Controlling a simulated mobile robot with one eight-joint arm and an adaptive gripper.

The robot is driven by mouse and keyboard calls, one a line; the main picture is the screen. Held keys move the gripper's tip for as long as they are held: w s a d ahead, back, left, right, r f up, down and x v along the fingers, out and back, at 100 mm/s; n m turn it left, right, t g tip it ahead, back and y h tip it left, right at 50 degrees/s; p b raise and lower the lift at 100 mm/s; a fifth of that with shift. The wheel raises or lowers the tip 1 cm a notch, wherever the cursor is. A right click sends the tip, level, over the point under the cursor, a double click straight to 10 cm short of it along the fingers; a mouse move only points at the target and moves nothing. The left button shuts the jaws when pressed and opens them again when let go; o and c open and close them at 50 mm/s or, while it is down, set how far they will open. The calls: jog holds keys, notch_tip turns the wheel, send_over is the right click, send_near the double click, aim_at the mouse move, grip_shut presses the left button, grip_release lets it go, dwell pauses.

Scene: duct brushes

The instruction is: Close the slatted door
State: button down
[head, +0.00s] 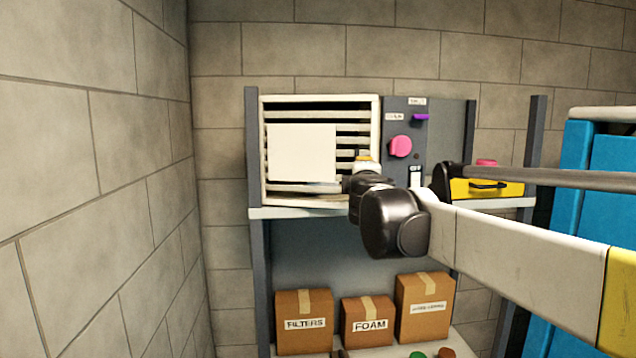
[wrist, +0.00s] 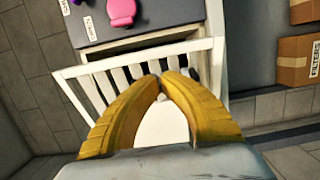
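The slatted door (head: 352,128) is pale, with several horizontal slats and dark gaps, on the left of the grey unit. A plain white square covers much of it in the head view. In the wrist view, the door (wrist: 102,85) and its white frame stand at an angle to the grey panel, so it looks partly open. My gripper (wrist: 161,77) has yellow fingers with the tips together, over the slats; contact is unclear. A white surface shows between the fingers. In the head view, my gripper (head: 363,158) is mostly hidden by my wrist, near the door's lower right.
The grey panel (head: 405,130) beside the door carries a pink knob (head: 400,146) and a purple handle (head: 420,117). A yellow box (head: 505,188) sits at right. Cartons (head: 303,318) stand on the lower shelf. A block wall (head: 95,170) bounds the left; blue lockers (head: 590,170) stand right.

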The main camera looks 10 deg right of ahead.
jog(key=d+x, duration=0.1)
jog(key=x, duration=0.6)
jog(key=shift+d, duration=0.15)
dwell(0.3)
